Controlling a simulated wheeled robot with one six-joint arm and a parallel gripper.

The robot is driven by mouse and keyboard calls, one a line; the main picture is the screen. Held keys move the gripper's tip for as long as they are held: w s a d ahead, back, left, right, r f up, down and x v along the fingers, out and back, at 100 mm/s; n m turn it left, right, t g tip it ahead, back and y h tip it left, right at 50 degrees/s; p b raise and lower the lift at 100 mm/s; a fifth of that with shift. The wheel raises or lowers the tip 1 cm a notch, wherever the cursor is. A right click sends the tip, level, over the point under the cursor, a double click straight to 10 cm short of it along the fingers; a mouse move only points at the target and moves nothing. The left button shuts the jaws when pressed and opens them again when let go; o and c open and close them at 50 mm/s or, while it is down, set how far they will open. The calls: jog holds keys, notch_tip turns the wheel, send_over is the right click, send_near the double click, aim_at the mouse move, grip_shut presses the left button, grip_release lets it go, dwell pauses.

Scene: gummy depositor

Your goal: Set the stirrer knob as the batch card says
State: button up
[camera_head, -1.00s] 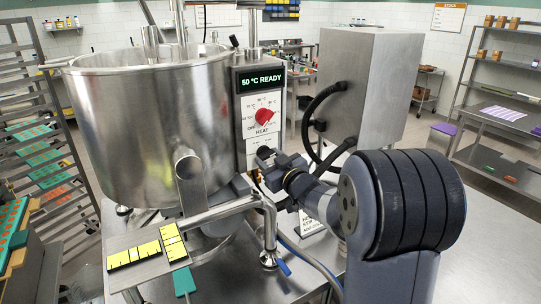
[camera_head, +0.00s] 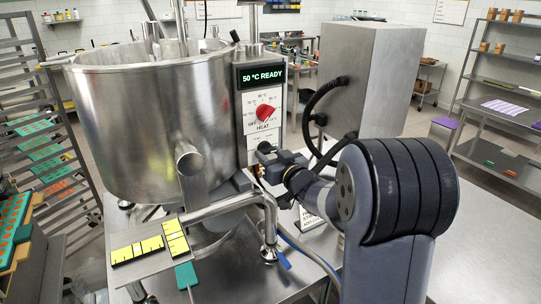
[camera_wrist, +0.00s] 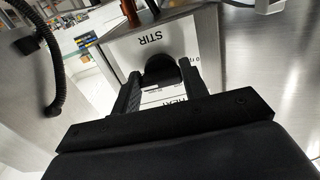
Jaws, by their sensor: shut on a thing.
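The black stirrer knob (camera_wrist: 160,70) sits on the white panel under the upside-down STIR label (camera_wrist: 152,35) in the wrist view. My gripper (camera_wrist: 160,82) is shut on it, one finger on each side. The knob's pointer and most of its scale are hidden by the fingers. In the head view, my gripper (camera_head: 262,160) is at the lower part of the control panel, below the red heat knob (camera_head: 266,114), and hides the stirrer knob. A white card with dark print (camera_head: 311,219) stands partly hidden behind my arm; its text is unreadable here.
A large steel kettle (camera_head: 150,125) stands left of the panel, with an outlet pipe (camera_head: 225,208) in front. The display (camera_head: 261,76) reads 50 °C READY. A steel box (camera_head: 365,80) with black hoses is at right. Bare steel tabletop (camera_head: 480,240) lies right of my arm.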

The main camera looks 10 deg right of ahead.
jog(key=o, duration=1)
jog(key=shift+s, duration=0.1)
jog(key=b+v, duration=0.2)
jog(key=v, duration=0.8)
jog(key=shift+s+d, duration=0.1)
jog(key=shift+s, duration=0.2)
jog(key=shift+w, duration=0.1)
jog(key=p+x, duration=0.2)
jog(key=x, duration=0.8)
jog(key=shift+w, duration=0.3)
